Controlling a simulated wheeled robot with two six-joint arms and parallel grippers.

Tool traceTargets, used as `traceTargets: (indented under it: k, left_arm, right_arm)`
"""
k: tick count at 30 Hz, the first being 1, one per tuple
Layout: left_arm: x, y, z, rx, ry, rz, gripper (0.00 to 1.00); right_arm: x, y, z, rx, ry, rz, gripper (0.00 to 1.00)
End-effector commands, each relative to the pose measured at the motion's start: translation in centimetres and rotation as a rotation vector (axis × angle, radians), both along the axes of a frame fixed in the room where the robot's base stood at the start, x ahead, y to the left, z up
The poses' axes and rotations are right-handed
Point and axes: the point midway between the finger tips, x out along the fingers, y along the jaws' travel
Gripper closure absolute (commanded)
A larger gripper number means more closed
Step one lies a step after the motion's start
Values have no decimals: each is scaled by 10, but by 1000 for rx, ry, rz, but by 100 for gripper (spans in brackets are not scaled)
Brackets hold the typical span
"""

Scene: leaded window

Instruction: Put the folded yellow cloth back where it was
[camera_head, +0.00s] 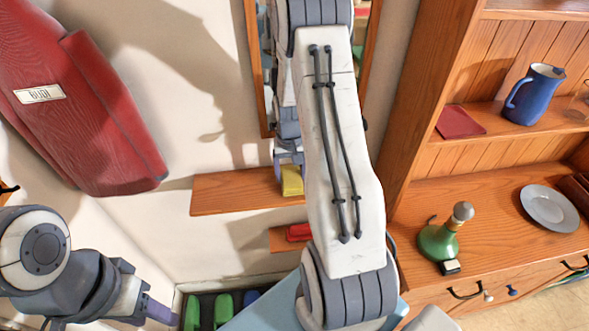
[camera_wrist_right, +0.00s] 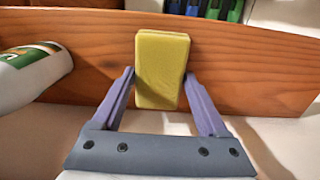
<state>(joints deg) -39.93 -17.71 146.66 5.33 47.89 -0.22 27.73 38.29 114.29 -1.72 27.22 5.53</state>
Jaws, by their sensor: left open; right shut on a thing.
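The folded yellow cloth (camera_head: 291,181) is at the wooden wall shelf (camera_head: 225,194), near its right part. In the right wrist view the cloth (camera_wrist_right: 161,70) is a yellow block between the two purple fingers of my right gripper (camera_wrist_right: 160,78), which is shut on it. The wooden shelf (camera_wrist_right: 260,75) lies behind and under it; I cannot tell whether the cloth touches it. In the head view my right arm hides much of the shelf's right side. My left gripper (camera_head: 158,312) is at the lower left, open and away from the cloth.
In the wrist view a white bottle (camera_wrist_right: 35,72) is at the left, by the shelf. A smaller shelf below holds a red thing (camera_head: 299,232). Green shoes (camera_head: 207,310) stand below. A red coat (camera_head: 85,110) hangs left. The cabinet at right holds a green bottle (camera_head: 438,243).

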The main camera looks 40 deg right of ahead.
Motion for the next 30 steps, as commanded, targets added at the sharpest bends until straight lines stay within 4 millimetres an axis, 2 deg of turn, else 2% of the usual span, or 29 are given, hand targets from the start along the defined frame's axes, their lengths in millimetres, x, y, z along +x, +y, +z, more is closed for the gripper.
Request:
traceTargets:
  k: [5,6,7,15,19,23,30]
  left_arm:
    - [0,0,-1,0,0,0,50]
    - [0,0,-1,0,0,0,50]
    - [0,0,-1,0,0,0,50]
    - [0,0,-2,0,0,0,50]
    - [0,0,-7,0,0,1,50]
    - [0,0,-16,0,0,2,50]
    - [0,1,-31,0,0,5,50]
  right_arm:
    - [0,5,-1,-3,2,4,68]
    - [0,5,-1,-3,2,5,8]
    - [0,5,-1,-3,2,5,0]
    - [1,2,0,1,1,4,0]
    - [2,2,10,-3,-3,4,0]
    - [2,3,33,-6,-6,4,0]
    - [3,3,85,-5,-6,5,0]
